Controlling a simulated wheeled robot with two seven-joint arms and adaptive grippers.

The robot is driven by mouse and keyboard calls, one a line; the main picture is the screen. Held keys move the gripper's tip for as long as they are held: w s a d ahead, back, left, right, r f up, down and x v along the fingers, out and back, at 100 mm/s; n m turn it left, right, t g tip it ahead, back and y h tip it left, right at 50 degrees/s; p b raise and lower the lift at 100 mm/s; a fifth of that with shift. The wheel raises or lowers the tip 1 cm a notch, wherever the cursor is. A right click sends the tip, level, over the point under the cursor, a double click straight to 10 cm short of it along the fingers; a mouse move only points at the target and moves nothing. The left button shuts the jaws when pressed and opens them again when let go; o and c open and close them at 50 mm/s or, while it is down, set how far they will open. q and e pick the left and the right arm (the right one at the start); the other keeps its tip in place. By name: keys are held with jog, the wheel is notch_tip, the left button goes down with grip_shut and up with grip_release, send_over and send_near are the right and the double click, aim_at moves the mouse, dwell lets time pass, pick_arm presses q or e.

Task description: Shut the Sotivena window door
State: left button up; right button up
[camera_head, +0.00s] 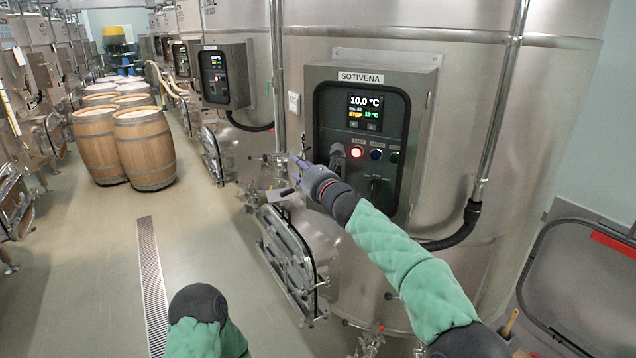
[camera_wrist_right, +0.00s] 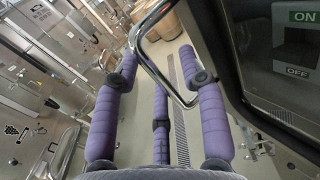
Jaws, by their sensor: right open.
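The Sotivena box (camera_head: 372,78) is a grey control cabinet on the steel vat, with its name label on top. Its window door (camera_head: 405,100) shows as a dark rounded frame around the display and buttons; I cannot tell how far it stands ajar. In the right wrist view a dark pane or panel (camera_wrist_right: 285,100) with ON and OFF labels fills the right side. My right gripper (camera_head: 303,170) is open at the box's lower left. Its purple fingers (camera_wrist_right: 157,75) are spread around a bent chrome bar (camera_wrist_right: 160,72); contact is unclear. My left gripper is out of view.
A round vat hatch (camera_head: 288,250) stands below the box. A vertical steel pipe (camera_head: 278,90) runs left of it, and a cable pipe (camera_head: 500,110) right of it. Barrels (camera_head: 145,150) stand in the aisle behind. The floor near the drain grate (camera_head: 152,270) is clear.

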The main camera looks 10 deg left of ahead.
jog(key=v, duration=1)
jog(key=shift+s+d, duration=0.3)
dwell(0.4)
